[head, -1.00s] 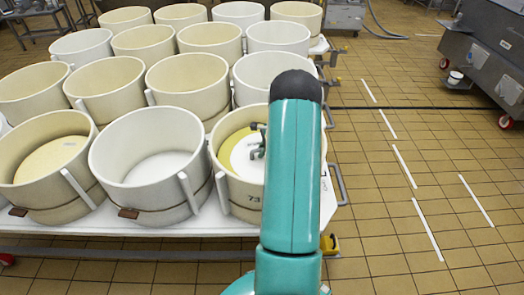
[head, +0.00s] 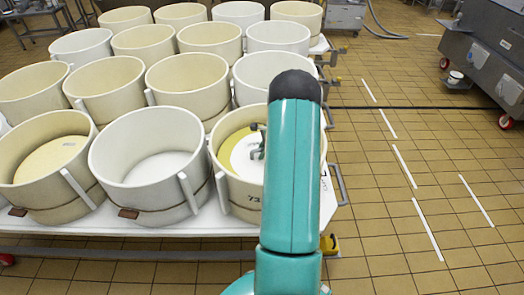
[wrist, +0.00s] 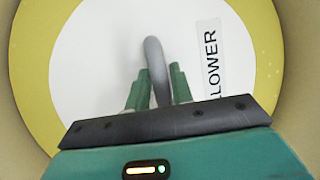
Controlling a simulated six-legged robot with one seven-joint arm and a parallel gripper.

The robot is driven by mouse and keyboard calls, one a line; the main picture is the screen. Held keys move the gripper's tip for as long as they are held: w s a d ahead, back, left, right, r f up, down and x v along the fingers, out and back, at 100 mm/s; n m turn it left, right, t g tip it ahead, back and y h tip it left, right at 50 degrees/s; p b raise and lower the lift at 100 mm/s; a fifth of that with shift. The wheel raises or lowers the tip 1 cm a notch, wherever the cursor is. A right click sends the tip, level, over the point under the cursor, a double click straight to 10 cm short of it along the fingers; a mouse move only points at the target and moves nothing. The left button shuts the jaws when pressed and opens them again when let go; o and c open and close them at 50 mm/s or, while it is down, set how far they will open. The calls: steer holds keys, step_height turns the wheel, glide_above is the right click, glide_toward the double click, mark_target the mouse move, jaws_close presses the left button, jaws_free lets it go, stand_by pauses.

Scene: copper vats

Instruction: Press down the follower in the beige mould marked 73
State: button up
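The beige mould marked 73 (head: 229,195) stands at the front right of the group, partly hidden behind my arm. Inside it lies the follower (head: 240,160), a white disc on a yellow surface. In the wrist view the follower (wrist: 95,60) fills the middle, with a label ending in "LLOWER" and a grey upright handle (wrist: 154,60). My gripper (wrist: 160,75) reaches down into the mould. Its two green fingers stand close on either side of the handle and look shut on it. My gripper (head: 258,143) shows only in part in the head view.
Several more moulds fill the white table (head: 150,226) behind. Tiled floor at the right is clear up to a grey wheeled machine (head: 480,60).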

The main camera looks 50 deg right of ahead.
steer(key=shift+o, duration=1.4)
steer(key=shift+r, duration=0.15)
steer(key=v, duration=1.3)
steer(key=shift+s+r, duration=0.25)
steer(key=shift+r, duration=0.1)
steer(key=shift+d, duration=0.1)
